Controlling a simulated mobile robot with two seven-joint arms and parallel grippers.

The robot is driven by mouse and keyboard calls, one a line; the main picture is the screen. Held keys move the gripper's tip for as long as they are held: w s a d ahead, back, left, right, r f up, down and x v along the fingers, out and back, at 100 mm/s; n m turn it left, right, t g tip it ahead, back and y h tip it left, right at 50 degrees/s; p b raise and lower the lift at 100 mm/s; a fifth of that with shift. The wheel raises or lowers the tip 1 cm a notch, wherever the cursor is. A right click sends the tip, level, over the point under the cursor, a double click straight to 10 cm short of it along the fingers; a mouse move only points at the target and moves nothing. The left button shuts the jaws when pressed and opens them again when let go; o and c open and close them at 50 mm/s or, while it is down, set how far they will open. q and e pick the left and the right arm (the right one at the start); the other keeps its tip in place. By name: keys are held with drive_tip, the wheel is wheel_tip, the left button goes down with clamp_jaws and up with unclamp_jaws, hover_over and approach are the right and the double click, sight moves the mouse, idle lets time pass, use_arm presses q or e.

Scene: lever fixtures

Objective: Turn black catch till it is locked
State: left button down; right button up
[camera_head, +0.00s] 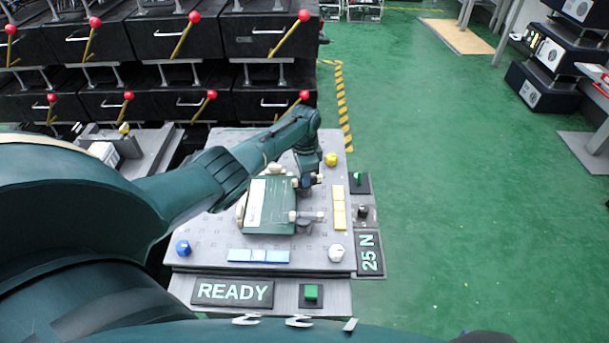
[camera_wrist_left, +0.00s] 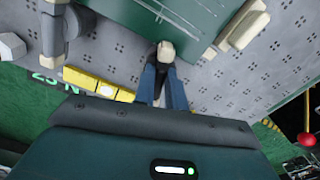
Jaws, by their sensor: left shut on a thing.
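A dark green box (camera_head: 270,190) with a white label lies on the grey perforated board (camera_head: 205,235). The black catch (camera_wrist_left: 165,54), with a cream tip, is at the box's edge in the left wrist view. My left gripper (camera_wrist_left: 163,88) is shut on the catch, its two blue-grey fingers on either side. I cannot tell whether the catch is locked. A second, grey catch (camera_head: 305,216) sits nearer on the same side. My right gripper is not in view.
The board carries yellow blocks (camera_head: 338,207), blue blocks (camera_head: 258,256), a blue knob (camera_head: 183,248), a white knob (camera_head: 336,253) and a yellow knob (camera_head: 331,160). A READY sign (camera_head: 232,292) is in front. Black drawers with red-knobbed levers (camera_head: 180,35) stand behind.

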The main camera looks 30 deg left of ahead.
use_arm(q)
drive_tip(key=shift+m, duration=1.8)
drive_tip(key=c, duration=1.6)
unclamp_jaws()
drive_tip(key=shift+o, duration=0.8)
